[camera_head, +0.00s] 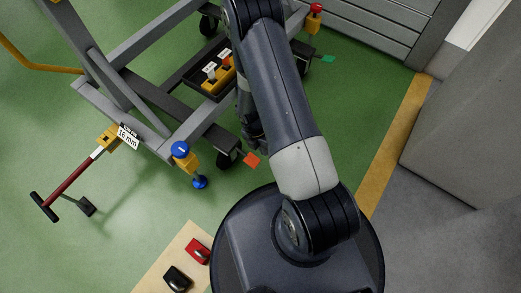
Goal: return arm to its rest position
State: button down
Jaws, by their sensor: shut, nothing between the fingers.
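My arm rises from my base at the bottom and reaches to the top edge of the head view. Its upper link covers the middle of the picture. Dark parts of my arm show just left of that link, partly hidden behind it. I cannot make out my gripper or its fingertips.
A grey wheeled frame (142,125) with a red-handled tow bar (70,177), blue-topped jack (181,150) and black tray (192,75) stands left of my arm. A beige board (151,283) holds a red item (197,251) and a black item (177,279). Green floor (345,110) is clear at right, before a grey block (465,135).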

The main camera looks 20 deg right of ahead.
jog(key=shift+s+d+r, duration=0.1)
jog(key=shift+r, duration=0.4)
